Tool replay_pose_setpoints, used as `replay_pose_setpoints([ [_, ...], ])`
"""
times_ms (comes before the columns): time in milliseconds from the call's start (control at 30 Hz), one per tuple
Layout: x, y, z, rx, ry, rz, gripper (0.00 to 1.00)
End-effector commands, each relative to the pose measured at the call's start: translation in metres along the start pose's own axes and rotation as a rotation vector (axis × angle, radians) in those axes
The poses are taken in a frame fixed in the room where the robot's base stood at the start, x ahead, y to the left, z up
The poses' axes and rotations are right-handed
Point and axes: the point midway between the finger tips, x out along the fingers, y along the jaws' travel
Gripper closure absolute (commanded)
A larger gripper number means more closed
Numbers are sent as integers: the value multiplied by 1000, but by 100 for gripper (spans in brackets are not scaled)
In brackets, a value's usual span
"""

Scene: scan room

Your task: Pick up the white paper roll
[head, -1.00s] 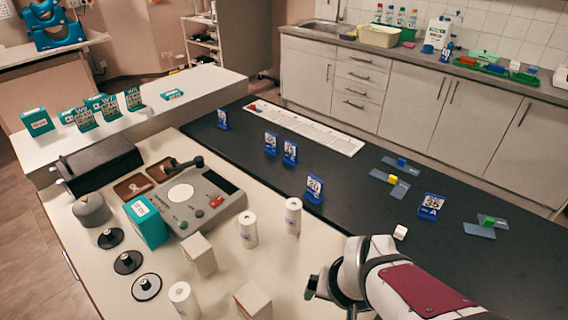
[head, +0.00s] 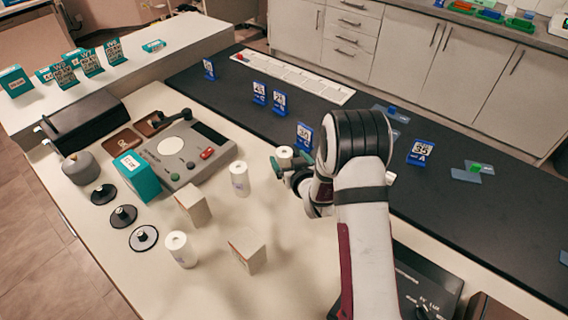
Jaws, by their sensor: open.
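Three white paper rolls stand upright on the cream bench: one at the front left (head: 181,251), one in the middle (head: 239,180), and one farther back (head: 285,156). My gripper (head: 291,165) is open at the back roll, with its dark fingertips around or just in front of it. It hides the lower part of that roll, and I cannot tell whether the fingers touch it. The other two rolls stand apart from my gripper.
Two pale boxes (head: 193,205) (head: 246,250) stand among the rolls. A grey device (head: 180,155), a teal box (head: 137,177) and several black discs (head: 123,216) are to the left. Blue number cards (head: 304,137) stand on the black bench top (head: 500,220) behind.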

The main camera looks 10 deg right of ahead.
Motion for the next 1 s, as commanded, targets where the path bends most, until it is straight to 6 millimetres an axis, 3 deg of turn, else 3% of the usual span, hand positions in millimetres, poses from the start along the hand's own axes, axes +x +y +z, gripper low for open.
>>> replay_pose_setpoints([
  [300, 50, -7, -4, 0, 0, 1, 6],
  [567, 58, -7, -4, 0, -1, 0, 6],
  [667, 58, -7, -4, 0, -1, 0, 21],
  [1000, 57, -7, -4, 0, -1, 0, 82],
])
